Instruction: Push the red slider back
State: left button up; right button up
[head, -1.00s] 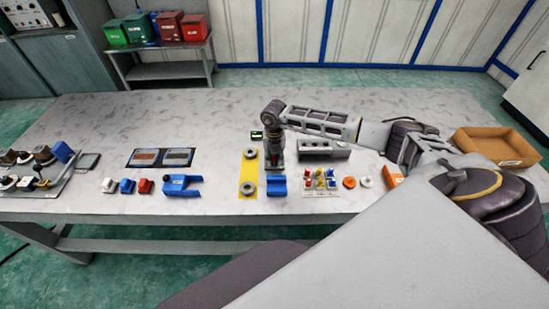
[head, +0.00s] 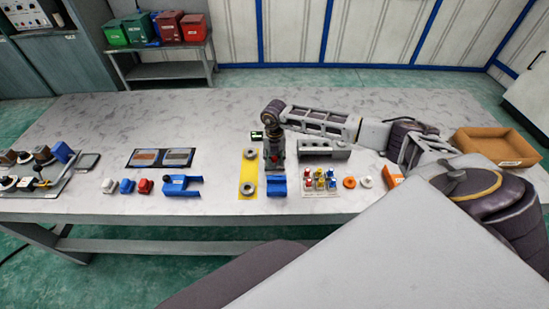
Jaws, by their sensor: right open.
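My right gripper (head: 276,165) points down over the middle of the table (head: 225,125) and is open. Below it, at the front, a blue block (head: 276,191) sits on the table, just right of a yellow plate. A small patch of red shows at the gripper's fingers, mostly hidden by them. I cannot tell whether it is the red slider or whether the fingers touch it. My left gripper is not in view.
The yellow plate (head: 248,178) with two metal rings is left of the gripper. A grey holed block (head: 324,148) is behind right, and a tray of small coloured parts (head: 320,190) is front right. A blue fixture (head: 181,190) stands left. An orange bin (head: 496,147) is far right.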

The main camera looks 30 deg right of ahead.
jog(key=shift+r+p, duration=2.2)
jog(key=shift+r, duration=1.25)
